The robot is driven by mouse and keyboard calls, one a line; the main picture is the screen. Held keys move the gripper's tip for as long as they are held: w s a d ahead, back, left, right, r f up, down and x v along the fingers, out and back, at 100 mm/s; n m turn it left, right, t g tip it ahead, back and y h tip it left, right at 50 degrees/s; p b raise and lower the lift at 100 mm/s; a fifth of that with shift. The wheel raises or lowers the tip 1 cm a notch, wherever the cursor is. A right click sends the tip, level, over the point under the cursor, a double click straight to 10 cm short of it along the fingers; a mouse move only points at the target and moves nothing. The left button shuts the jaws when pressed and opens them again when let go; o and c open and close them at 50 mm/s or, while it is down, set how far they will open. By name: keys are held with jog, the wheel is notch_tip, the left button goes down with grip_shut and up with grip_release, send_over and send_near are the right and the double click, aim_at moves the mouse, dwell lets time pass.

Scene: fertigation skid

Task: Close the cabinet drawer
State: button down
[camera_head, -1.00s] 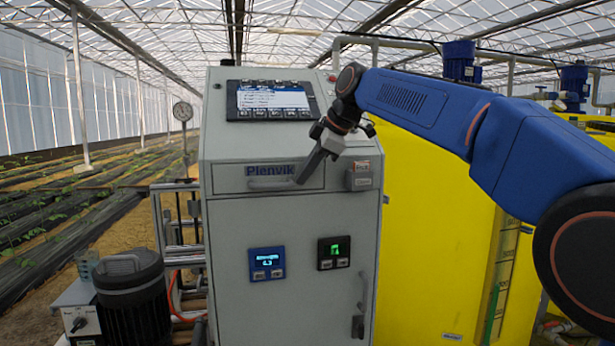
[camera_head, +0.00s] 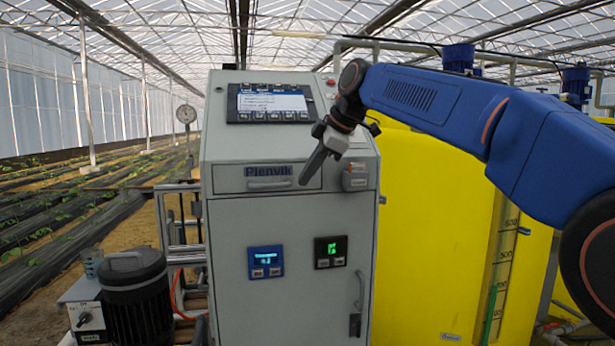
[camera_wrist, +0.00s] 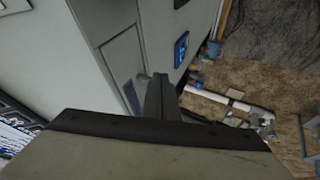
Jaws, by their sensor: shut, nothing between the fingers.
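The grey cabinet (camera_head: 222,240) stands upright in the middle of the head view. Its drawer (camera_head: 235,178) is the wide panel marked "Plenvik" below the sloped screen, with a grey bar handle (camera_head: 268,185). The drawer front looks nearly flush with the cabinet face; a small gap cannot be ruled out. My gripper (camera_head: 303,182) is shut and empty, pointing down and left in front of the drawer's right part, just right of the handle. In the wrist view my gripper (camera_wrist: 160,82) shows close to the drawer front (camera_wrist: 122,55); contact cannot be told.
A small grey box (camera_head: 355,176) sits right of the drawer. The cabinet door below has a vertical handle (camera_head: 359,290) and two small displays. A yellow tank (camera_head: 430,230) stands to the right, and a dark motor (camera_head: 135,290) at the lower left.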

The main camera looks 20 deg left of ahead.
jog(key=v, duration=0.9)
jog(key=s+d+f+m+t+h, duration=0.1)
jog(key=s+d+f+m, duration=0.3)
jog(key=d, duration=0.6)
jog(key=s+d+f+m+h, duration=0.15)
jog(key=d+f+m, duration=0.35)
jog(key=d, duration=0.5)
jog(key=s+d+f+m+t+h, duration=0.1)
jog(key=s+d+f+m, duration=0.2)
jog(key=d+f, duration=0.5)
jog(key=s+d+f+m+h, duration=0.1)
jog(key=s+d+f+m, duration=0.4)
jog(key=s+d+f, duration=0.5)
jog(key=s+d+f+m+h, duration=0.2)
jog(key=s+d+f+m, duration=0.4)
jog(key=s+d+f, duration=0.4)
notch_tip(320, 180, down, 6)
jog(key=shift+s+d+f, duration=0.1)
jog(key=shift+s+d, duration=0.1)
jog(key=shift+s, duration=0.9)
jog(key=shift+h, duration=0.25)
